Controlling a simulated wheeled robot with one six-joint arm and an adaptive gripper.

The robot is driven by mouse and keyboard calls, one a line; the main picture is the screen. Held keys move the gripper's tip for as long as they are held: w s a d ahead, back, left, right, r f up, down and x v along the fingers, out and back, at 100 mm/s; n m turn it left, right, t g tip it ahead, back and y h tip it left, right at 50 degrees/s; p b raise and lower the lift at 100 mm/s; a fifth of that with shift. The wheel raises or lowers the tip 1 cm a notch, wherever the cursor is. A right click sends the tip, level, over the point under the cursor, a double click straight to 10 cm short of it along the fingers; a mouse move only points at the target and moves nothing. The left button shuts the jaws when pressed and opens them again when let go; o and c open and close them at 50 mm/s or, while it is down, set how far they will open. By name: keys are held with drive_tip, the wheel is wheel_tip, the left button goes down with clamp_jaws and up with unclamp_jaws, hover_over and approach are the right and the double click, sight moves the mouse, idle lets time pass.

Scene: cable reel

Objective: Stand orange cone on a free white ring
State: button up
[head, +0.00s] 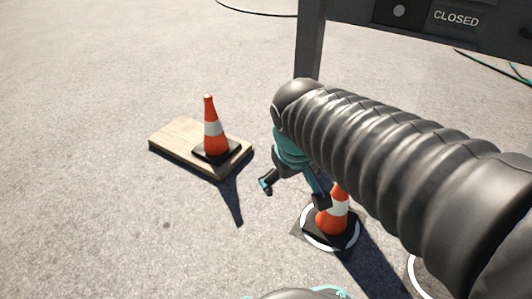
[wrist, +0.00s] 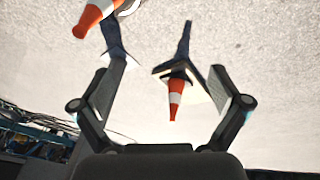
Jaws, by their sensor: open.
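One orange cone (head: 214,132) with a white band and black base stands upright on a wooden board (head: 166,148), left of my gripper. In the wrist view this cone (wrist: 175,95) appears between the fingers, beyond their tips. A second orange cone (head: 336,212) stands on a white ring (head: 314,240) on the ground; it also shows at the top left of the wrist view (wrist: 92,18). My gripper (head: 294,193) is open and empty, its right finger overlapping the second cone in the picture. Another white ring (head: 413,272) at the lower right is mostly hidden by my arm.
A dark post (head: 309,45) carries a panel with a "CLOSED" sign (head: 456,19) at the back right. Cables lie on the ground at the top and right edges. The pavement left of and in front of the board is clear.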

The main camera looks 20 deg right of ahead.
drive_tip(key=shift+s+a+r+m+t+y, duration=0.15)
drive_tip(key=shift+s+a+m+t+y, duration=0.2)
drive_tip(key=shift+s, duration=0.4)
drive_tip(key=shift+s+a+r+m+t+y, duration=0.1)
drive_tip(key=shift+s+a+r+t, duration=0.1)
drive_tip(key=shift+s+a+t, duration=0.4)
drive_tip(key=shift+s+a+r+m+t+y, duration=0.15)
drive_tip(key=shift+s+a+m+y, duration=0.15)
drive_tip(key=shift+s, duration=0.6)
